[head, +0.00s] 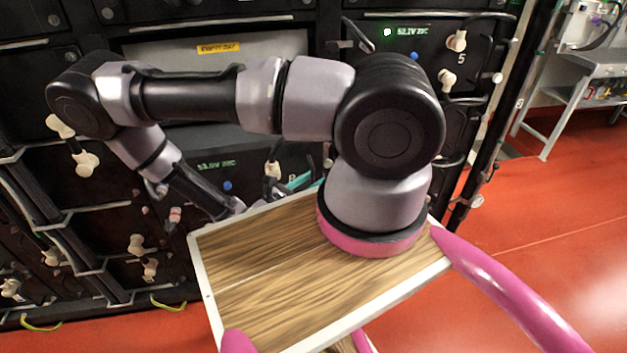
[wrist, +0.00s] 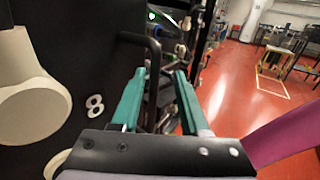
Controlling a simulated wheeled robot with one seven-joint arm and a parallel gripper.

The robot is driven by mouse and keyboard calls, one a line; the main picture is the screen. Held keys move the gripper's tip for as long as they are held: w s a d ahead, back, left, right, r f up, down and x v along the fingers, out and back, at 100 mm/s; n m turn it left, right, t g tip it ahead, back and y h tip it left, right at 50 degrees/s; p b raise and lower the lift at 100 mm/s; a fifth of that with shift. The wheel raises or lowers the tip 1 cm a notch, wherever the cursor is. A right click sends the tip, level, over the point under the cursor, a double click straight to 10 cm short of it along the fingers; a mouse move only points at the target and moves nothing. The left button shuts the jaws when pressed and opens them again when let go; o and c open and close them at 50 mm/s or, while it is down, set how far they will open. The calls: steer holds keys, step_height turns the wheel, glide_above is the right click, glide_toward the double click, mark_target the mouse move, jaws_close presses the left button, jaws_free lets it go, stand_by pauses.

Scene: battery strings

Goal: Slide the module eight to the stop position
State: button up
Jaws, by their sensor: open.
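Module eight (head: 232,169) is a black front panel with a green readout and a blue button, behind my arm in the head view. In the wrist view its panel (wrist: 66,58) fills the left side, with a white 8 and a large cream connector. A black bar handle (wrist: 139,38) stands out from the panel. My gripper (wrist: 161,74) is open, its teal fingers on either side of the handle's upright part; I cannot tell whether they touch it. In the head view a teal finger (head: 300,181) shows beside the panel. No stop mark is distinguishable.
Module five (head: 425,55), with a green lamp, is at upper right. Cream connectors and cables stick out from the rack. Red floor (head: 560,220) is clear at right; a metal bench (head: 590,70) stands beyond.

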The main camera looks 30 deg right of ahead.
steer(key=v, duration=1)
steer(key=shift+a, duration=0.2)
steer(key=shift+r, duration=0.1)
steer(key=w+a+r+m+g+y, duration=0.15)
steer(key=r+m+g+y, duration=0.25)
steer(key=r+m+y, duration=0.55)
steer(key=w+a+r+m+g+y, duration=0.1)
steer(key=w+r+m+g+y, duration=0.35)
steer(key=r, duration=1.05)
steer(key=s+d+r+m+t+y, duration=0.2)
steer(key=r+m+t, duration=0.3)
steer(key=r, duration=0.6)
steer(key=s+d+r+m+t+y, duration=0.2)
steer(key=s+r+m+t+y, duration=0.1)
steer(key=r, duration=0.9)
steer(key=s+m+t, duration=0.1)
steer(key=m+t, duration=0.1)
steer(key=m, duration=0.1)
steer(key=shift+m, duration=0.4)
